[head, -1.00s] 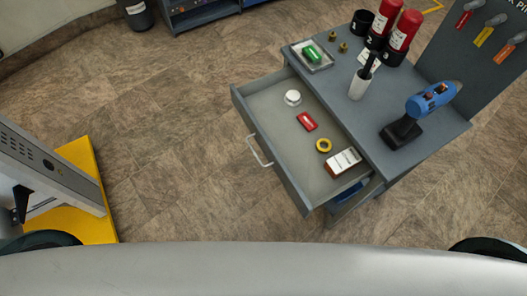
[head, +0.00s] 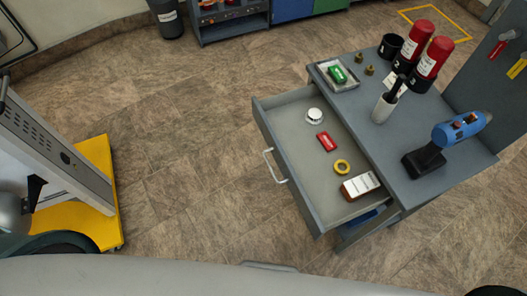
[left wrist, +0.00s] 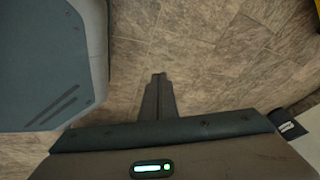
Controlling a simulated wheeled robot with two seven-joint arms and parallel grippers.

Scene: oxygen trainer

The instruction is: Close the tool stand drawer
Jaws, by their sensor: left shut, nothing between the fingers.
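The tool stand (head: 420,190) is a grey cabinet at the right of the head view. Its drawer (head: 290,168) is pulled well out toward the lower left. The drawer's pale bar handle (head: 273,166) is on its front, with nothing touching it. In the drawer lie a white round item (head: 315,116), a red block (head: 326,141), a yellow ring (head: 342,167) and a brown-and-white box (head: 361,186). My left gripper (left wrist: 158,78) shows in the left wrist view, shut and empty above bare floor. No gripper shows in the head view; my right gripper is not seen.
A yellow-based grey machine (head: 112,229) stands left. Floor between it and the drawer is clear.

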